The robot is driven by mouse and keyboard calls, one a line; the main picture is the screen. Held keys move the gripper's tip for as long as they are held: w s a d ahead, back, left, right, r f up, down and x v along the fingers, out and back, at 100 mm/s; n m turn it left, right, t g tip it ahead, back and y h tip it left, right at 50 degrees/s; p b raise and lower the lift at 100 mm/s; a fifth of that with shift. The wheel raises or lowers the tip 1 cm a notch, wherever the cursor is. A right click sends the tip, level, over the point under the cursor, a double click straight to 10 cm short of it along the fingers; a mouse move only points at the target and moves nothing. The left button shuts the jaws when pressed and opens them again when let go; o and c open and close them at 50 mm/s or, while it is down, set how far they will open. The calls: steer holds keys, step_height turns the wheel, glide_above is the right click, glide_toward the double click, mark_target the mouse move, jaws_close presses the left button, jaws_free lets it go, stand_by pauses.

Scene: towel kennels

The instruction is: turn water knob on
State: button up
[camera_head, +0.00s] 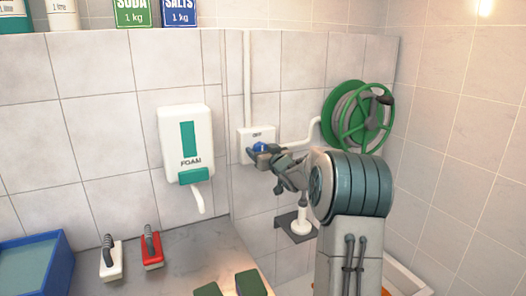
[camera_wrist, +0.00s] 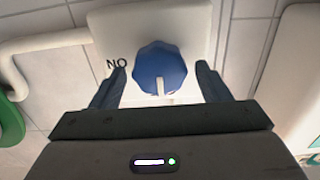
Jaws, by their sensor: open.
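A blue water knob (camera_wrist: 161,68) with a white pointer mark sits on a white wall box. In the wrist view the mark points toward the bottom of the picture, and the letters "NO" show beside the knob, upside-up as seen there. My gripper (camera_wrist: 160,75) is open, with one finger on each side of the knob and a small gap visible on both sides. In the head view my gripper (camera_head: 259,152) is at the white box (camera_head: 243,146), and the knob (camera_head: 259,146) is partly hidden by the fingers.
A green hose reel (camera_head: 344,124) hangs to the right, joined to the box by a white pipe (camera_head: 303,139). A foam dispenser (camera_head: 185,150) is on the wall to the left.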

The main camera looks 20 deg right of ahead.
steer(key=c, duration=1)
steer(key=shift+o, duration=0.2)
steer(key=shift+m+p, duration=0.3)
steer(key=shift+d+r+m+p, duration=0.1)
steer(key=shift+r+m+p, duration=0.05)
steer(key=shift+m+p, duration=1.05)
steer(key=m+p, duration=0.3)
steer(key=m, duration=0.2)
steer(key=shift+d+p, duration=0.15)
steer(key=shift+p, duration=0.15)
steer(key=m+p, duration=0.1)
steer(key=m, duration=0.2)
steer(key=m+p, duration=0.1)
steer(key=m, duration=0.2)
steer(key=m+p, duration=0.2)
steer(key=m, duration=0.1)
steer(key=shift+f+m, duration=0.4)
